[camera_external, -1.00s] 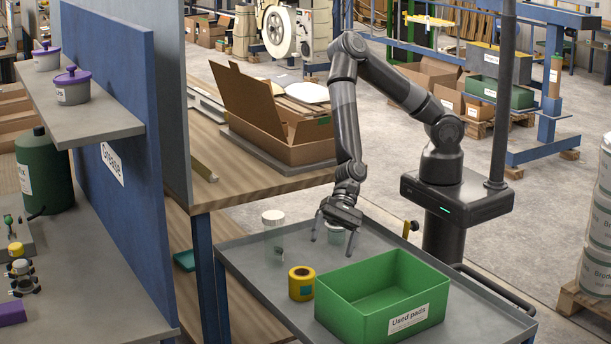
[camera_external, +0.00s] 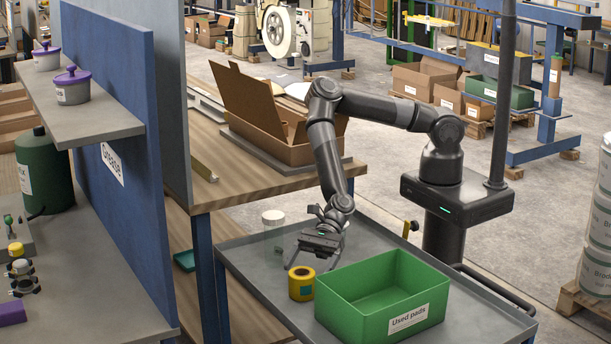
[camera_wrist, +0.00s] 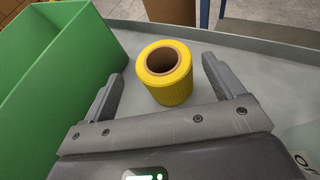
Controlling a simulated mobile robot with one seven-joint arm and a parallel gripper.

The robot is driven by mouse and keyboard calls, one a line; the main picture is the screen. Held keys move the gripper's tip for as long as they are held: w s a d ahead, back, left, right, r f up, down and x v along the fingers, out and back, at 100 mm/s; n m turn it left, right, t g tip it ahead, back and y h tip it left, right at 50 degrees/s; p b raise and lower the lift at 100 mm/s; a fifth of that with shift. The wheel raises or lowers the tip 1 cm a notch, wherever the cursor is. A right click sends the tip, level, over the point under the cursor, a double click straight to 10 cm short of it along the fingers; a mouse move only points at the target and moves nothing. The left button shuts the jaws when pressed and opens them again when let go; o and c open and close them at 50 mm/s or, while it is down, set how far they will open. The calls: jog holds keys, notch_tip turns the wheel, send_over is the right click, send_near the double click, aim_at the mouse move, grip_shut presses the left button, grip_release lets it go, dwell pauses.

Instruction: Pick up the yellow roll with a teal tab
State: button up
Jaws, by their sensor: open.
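The yellow roll (camera_external: 301,284) stands upright on the grey cart top, just left of the green bin; its teal tab (camera_external: 307,290) faces the camera in the external view. In the wrist view the yellow roll (camera_wrist: 165,75) shows its brown core and sits ahead of my gripper, between the lines of the two fingers; the tab is hidden there. My gripper (camera_wrist: 160,85) is open and empty. In the external view my gripper (camera_external: 309,264) is low over the cart, just behind the roll, tilted toward it.
The green "Used pads" bin (camera_external: 340,315) stands close to the roll's right; its wall (camera_wrist: 70,50) is near the left finger in the wrist view. A clear jar with a white lid (camera_external: 273,219) stands behind. Free cart surface (camera_external: 255,262) lies left of the roll.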

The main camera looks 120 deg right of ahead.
aim_at(296, 285)
jog(key=shift+x, duration=2.7)
jog(key=shift+w+d, duration=0.1)
jog(key=shift+d, duration=0.05)
jog(key=c, duration=1.1)
